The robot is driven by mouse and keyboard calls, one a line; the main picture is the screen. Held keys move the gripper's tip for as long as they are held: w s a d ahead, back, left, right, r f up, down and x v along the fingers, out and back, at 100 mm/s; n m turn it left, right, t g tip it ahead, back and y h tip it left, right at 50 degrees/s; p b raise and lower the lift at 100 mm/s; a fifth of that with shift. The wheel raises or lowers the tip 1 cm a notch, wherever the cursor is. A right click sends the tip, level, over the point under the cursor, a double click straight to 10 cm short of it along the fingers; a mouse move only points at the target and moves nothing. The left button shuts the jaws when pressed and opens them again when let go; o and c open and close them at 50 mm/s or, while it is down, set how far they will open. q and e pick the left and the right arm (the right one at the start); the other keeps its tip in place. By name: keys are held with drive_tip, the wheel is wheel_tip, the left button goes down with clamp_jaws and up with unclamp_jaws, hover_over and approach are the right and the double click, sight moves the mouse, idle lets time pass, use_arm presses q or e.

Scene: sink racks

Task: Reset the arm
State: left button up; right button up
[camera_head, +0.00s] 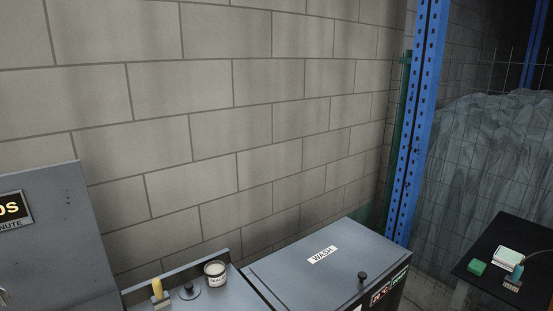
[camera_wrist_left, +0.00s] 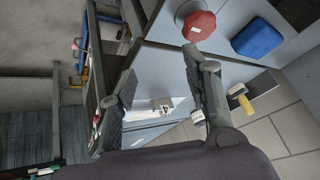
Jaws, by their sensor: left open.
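My left gripper (camera_wrist_left: 160,66) shows in the left wrist view, its two dark fingers spread apart with nothing between them. Beyond the fingers are grey surfaces and a small pale block-like item (camera_wrist_left: 162,104), which I cannot identify. Neither gripper and neither arm shows in the head view. My right gripper is in no view.
The head view shows a grey lidded box marked WASH (camera_head: 330,262), a labelled jar (camera_head: 215,273), a yellow handle (camera_head: 157,288) and a blue rack post (camera_head: 416,130). The wrist view shows a red octagonal item (camera_wrist_left: 199,25) and a blue item (camera_wrist_left: 257,38).

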use_arm(q)
drive_tip(key=s+d+f+g, duration=0.1)
drive_tip(key=s+f+g, duration=0.2)
drive_tip(key=s, duration=0.5)
wheel_tip(320, 180, down, 32)
drive_tip(key=s+g+b, duration=0.1)
drive_tip(key=s+b, duration=0.1)
drive_tip(key=b, duration=0.4)
drive_tip(key=s+a+f+b, duration=0.1)
drive_tip(key=s+f+b, duration=0.1)
drive_tip(key=s+f, duration=0.5)
drive_tip(key=s+a+f+g+b, duration=0.1)
drive_tip(key=s+f+b, duration=0.1)
drive_tip(key=s+f, duration=0.6)
wheel_tip(320, 180, down, 4)
drive_tip(key=shift+s+a+f+g+h, duration=0.1)
drive_tip(key=shift+s+a+g+h, duration=0.1)
drive_tip(key=shift+a+g+h, duration=0.1)
